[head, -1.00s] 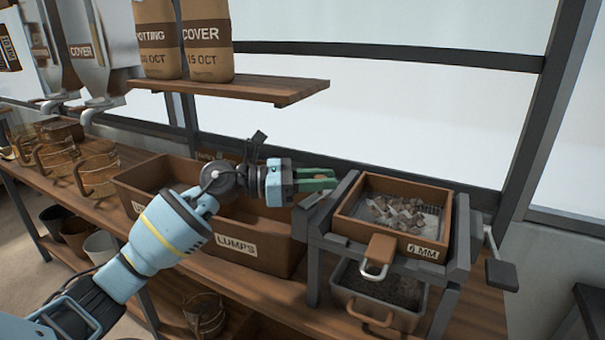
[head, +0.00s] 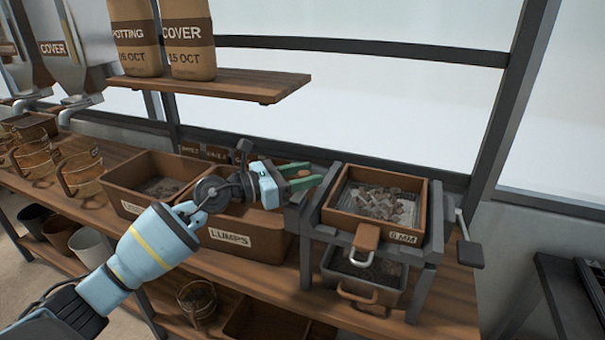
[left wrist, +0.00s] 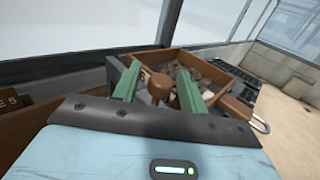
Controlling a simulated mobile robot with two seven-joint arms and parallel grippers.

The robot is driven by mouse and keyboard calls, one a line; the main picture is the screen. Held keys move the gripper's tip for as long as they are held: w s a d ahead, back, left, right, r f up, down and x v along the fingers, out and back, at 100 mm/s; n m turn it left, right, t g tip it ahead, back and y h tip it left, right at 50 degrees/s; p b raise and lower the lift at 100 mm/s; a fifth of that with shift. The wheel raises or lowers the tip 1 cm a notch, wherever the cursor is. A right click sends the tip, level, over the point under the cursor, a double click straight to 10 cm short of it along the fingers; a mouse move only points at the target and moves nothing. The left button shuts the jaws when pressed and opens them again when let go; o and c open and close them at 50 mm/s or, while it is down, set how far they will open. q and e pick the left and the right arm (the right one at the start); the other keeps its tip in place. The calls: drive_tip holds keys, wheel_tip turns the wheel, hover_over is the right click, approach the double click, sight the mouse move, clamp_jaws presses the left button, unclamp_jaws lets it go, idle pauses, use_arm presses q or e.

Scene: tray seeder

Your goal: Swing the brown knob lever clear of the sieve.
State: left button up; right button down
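The brown sieve box (head: 345,221) with a "6 MM" label sits on a grey stand, with grey-brown lumps on its mesh. My left gripper (head: 303,179) is at the sieve's left back side, with green fingers spread. A brown knob (head: 293,169) shows by the fingers. In the left wrist view the brown knob (left wrist: 159,86) stands between the two fingers (left wrist: 160,88), with a small gap to each side, so the gripper looks open around it. The lever's arm under the knob is mostly hidden. My right gripper is out of view.
A brown handle with a metal loop (head: 366,238) is on the sieve's front. A bin (head: 362,291) sits below the sieve. A crank (head: 468,250) sticks out on the right. The LUMPS bin (head: 232,238) stands left, under my arm. A wooden shelf (head: 225,84) with bags hangs above.

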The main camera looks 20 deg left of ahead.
use_arm(q)
drive_tip(key=shift+s+a, duration=0.35)
drive_tip(key=b+v, duration=0.1)
drive_tip(key=v, duration=0.5)
drive_tip(key=shift+s+a+b, duration=0.25)
drive_tip(key=shift+s+b, duration=0.1)
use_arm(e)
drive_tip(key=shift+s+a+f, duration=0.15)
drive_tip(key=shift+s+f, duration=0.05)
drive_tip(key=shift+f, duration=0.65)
